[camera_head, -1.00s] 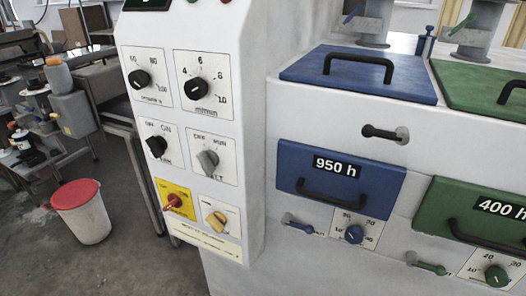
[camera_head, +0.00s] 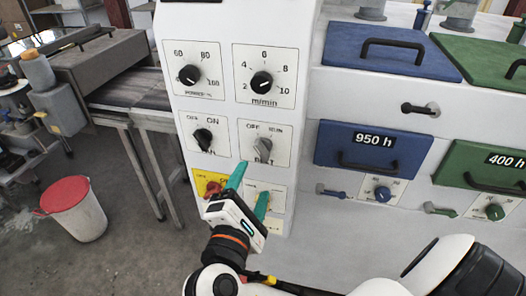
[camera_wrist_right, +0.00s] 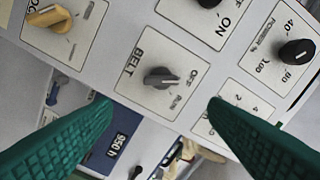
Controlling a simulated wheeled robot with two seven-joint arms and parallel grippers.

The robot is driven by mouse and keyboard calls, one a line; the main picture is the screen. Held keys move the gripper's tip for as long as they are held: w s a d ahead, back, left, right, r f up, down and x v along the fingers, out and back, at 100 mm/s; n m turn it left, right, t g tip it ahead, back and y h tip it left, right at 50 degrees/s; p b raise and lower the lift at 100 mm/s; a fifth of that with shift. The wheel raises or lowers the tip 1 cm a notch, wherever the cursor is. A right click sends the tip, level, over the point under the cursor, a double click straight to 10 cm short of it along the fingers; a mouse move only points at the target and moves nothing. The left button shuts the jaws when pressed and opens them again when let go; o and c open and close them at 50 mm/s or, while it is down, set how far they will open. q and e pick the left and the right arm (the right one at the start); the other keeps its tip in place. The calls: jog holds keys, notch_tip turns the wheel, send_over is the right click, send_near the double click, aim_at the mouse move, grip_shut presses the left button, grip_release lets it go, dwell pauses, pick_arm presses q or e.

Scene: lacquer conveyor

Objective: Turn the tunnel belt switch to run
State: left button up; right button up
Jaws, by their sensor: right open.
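The tunnel belt switch (camera_head: 264,147) is a grey rotary knob on a white plate with OFF and RUN marks. It sits on the white control panel, right of a black on/off knob. In the right wrist view the belt switch (camera_wrist_right: 160,78) is near the middle, its grip lying along the line to OFF. My right gripper (camera_head: 251,181) has green fingers. It is open and empty, just below the switch in the head view. In the wrist view its fingertips (camera_wrist_right: 159,102) lie on either side of the switch, apparently not touching it. My left gripper is not in view.
Close around are the black on/off knob (camera_head: 202,139), the speed dial (camera_head: 262,80), the power dial (camera_head: 190,74) and a yellow plate with a red switch (camera_head: 212,188), partly hidden by my gripper. A beige knob (camera_wrist_right: 50,17) shows in the wrist view. Blue and green drawers stand right.

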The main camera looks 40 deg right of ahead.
aim_at(262, 154)
jog(key=p+x, duration=0.1)
jog(key=x, duration=0.8)
jog(key=shift+w+a+p, duration=0.1)
jog(key=shift+a+p, duration=0.05)
jog(key=shift+p, duration=0.25)
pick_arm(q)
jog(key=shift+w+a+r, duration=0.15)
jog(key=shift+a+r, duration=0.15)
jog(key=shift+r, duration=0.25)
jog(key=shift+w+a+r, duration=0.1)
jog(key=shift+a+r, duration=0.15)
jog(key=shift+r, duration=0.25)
pick_arm(e)
jog(key=shift+w+d, duration=0.25)
jog(key=shift+c, duration=0.2)
jog(key=c, duration=1)
jog(key=shift+o, duration=0.2)
jog(key=shift+f, duration=0.1)
